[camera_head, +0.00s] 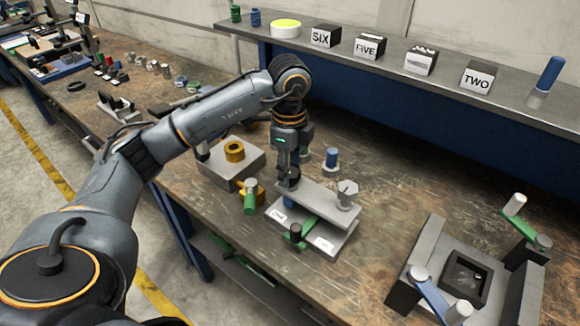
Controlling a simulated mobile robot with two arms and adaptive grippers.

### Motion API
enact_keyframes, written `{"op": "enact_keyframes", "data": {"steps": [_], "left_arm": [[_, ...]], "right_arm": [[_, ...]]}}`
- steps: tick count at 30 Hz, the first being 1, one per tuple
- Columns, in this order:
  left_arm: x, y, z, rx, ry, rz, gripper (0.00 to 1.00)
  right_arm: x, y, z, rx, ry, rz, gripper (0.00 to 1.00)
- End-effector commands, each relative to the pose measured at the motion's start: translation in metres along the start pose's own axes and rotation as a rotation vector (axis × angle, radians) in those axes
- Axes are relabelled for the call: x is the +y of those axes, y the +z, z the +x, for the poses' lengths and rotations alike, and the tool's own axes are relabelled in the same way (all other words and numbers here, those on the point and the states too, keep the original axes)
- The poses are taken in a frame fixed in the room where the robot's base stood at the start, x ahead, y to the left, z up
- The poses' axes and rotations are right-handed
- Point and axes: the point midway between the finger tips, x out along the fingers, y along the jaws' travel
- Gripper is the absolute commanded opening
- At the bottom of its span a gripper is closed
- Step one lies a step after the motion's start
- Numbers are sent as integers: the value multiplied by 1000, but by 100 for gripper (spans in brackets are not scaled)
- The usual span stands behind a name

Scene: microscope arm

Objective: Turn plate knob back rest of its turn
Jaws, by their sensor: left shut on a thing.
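A grey plate (315,196) lies across the top of a fixture with a grey base (312,238). The base carries two small white labels that I cannot read clearly. A silver knob (346,196) stands upright at the right end of the plate. My left gripper (289,180) points down at the left end of the plate, shut on a knob there that its fingers mostly hide. A green bar with a dark end knob (296,235) sticks out below the plate. My right gripper is not in view.
A grey block with a yellow ring (234,151) stands left of the fixture, with a green-handled part (250,196) nearby. A blue-topped peg (331,158) stands behind. A grey frame with handles (465,275) is at the right. A shelf (400,72) with labelled blocks runs behind.

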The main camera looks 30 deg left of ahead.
Motion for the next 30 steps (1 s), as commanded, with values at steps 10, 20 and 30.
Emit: {"op": "enact_keyframes", "data": {"steps": [10, 20, 30], "left_arm": [[4, 0, 5, -5, 15, -73, 10], [3, 0, 5, -5, 15, -76, 10], [2, 0, 2, -3, 7, -76, 64]], "right_arm": [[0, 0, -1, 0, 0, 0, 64], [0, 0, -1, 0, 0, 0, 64], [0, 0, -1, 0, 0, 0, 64]]}}
